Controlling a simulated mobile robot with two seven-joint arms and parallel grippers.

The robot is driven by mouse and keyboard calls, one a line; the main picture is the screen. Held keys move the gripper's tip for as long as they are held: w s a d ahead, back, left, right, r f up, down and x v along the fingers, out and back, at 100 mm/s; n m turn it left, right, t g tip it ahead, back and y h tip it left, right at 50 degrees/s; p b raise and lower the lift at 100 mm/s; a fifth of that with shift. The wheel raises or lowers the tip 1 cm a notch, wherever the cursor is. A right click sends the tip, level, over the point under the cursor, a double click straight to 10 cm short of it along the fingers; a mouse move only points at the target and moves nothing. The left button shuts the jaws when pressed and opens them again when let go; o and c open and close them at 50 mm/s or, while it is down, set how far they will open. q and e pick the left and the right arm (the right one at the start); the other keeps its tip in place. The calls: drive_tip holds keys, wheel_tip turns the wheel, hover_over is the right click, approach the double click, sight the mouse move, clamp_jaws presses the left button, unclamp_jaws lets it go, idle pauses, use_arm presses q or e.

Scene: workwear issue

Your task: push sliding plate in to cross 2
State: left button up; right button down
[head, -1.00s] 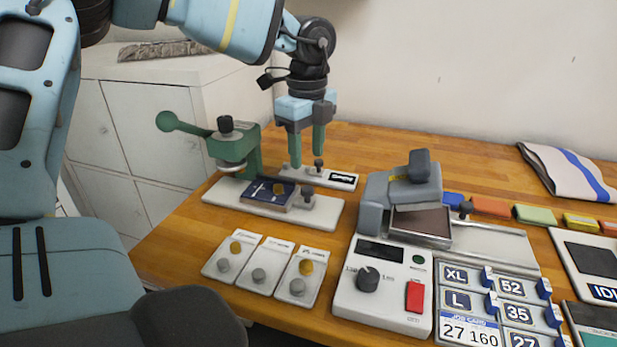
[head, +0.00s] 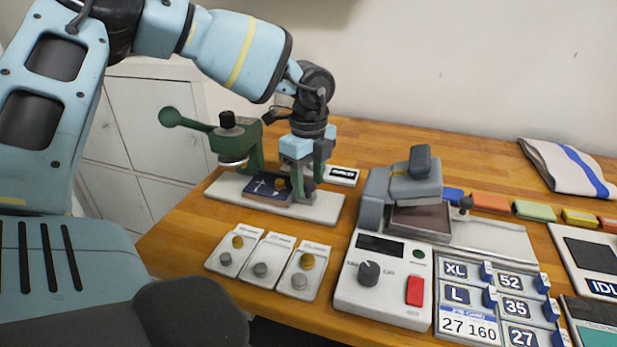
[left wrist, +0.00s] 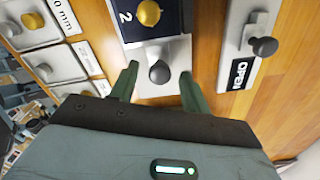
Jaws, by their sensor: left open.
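The sliding plate (head: 265,187) is dark blue with white cross marks and a gold piece on it. It lies on the pale base (head: 225,188) of the green press (head: 245,142), right of the press head. My left gripper (head: 307,184) is open and low over the right end of this base. In the left wrist view, a grey knob (left wrist: 159,72) at the end of the plate (left wrist: 150,28) lies between the two green fingertips (left wrist: 158,80), with gaps on both sides. The plate shows a "2" there. My right gripper is not in view.
A white strip with an OPEN label (head: 342,175) and its own knob (left wrist: 264,46) lies behind the press base. Three sample cards (head: 268,262) lie in front. A grey press machine (head: 405,190) and a control box (head: 385,285) stand to the right.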

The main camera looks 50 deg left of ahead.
sight(289, 189)
use_arm(q)
drive_tip(key=shift+c, duration=0.5)
clamp_jaws()
drive_tip(key=shift+s+a, duration=0.35)
drive_tip(key=shift+a, duration=0.35)
drive_tip(key=shift+s+a, duration=0.4)
drive_tip(key=shift+a, duration=0.25)
drive_tip(key=shift+s+a, duration=0.35)
drive_tip(key=shift+a, duration=0.35)
drive_tip(key=shift+o, duration=0.5)
unclamp_jaws()
drive_tip(key=shift+d, duration=0.1)
wheel_tip(289, 189, up, 8)
